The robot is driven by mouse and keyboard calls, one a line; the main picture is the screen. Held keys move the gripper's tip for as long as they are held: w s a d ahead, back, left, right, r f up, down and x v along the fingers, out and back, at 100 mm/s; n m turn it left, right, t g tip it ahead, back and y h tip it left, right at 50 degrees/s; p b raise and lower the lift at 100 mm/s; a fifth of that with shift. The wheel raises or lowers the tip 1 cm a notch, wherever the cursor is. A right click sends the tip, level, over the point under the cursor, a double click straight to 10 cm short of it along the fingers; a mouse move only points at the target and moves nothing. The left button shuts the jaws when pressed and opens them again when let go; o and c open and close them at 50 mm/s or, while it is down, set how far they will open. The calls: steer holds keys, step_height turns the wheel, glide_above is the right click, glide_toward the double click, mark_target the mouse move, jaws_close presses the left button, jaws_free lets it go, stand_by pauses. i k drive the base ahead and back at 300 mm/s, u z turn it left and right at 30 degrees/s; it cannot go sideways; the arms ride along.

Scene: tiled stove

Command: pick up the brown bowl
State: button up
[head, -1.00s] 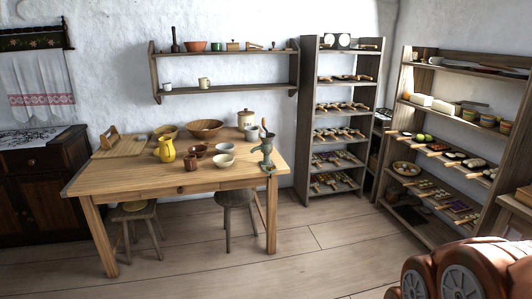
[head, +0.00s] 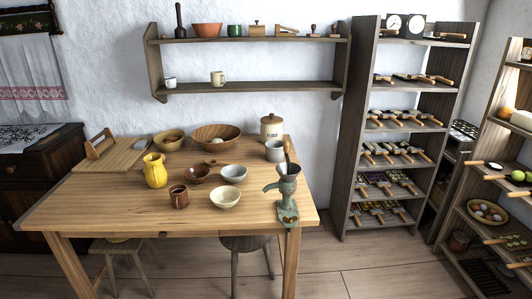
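A small dark brown bowl (head: 197,174) stands upright on the wooden table (head: 110,205), between the yellow pitcher (head: 155,170) and a whitish-grey bowl (head: 233,173). A larger brown wooden bowl (head: 207,133) stands behind it, with something pale inside. A cream bowl (head: 226,197) stands in front, to the right. A brown mug (head: 179,197) stands in front of the small brown bowl, a little to its left. My gripper is not in view.
A green hand grinder (head: 287,190) is on the table's right edge, with a flour canister (head: 271,128) behind. Stools (head: 246,243) stand beneath the table. A utensil shelf (head: 353,150) stands right. Floor (head: 370,265) shows in front of that shelf.

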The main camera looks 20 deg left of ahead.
mark_target(197, 175)
steer(key=u, duration=0.4)
steer(key=i, duration=1.55)
steer(key=u, duration=1.75)
steer(key=i, duration=0.85)
steer(key=u, duration=0.7)
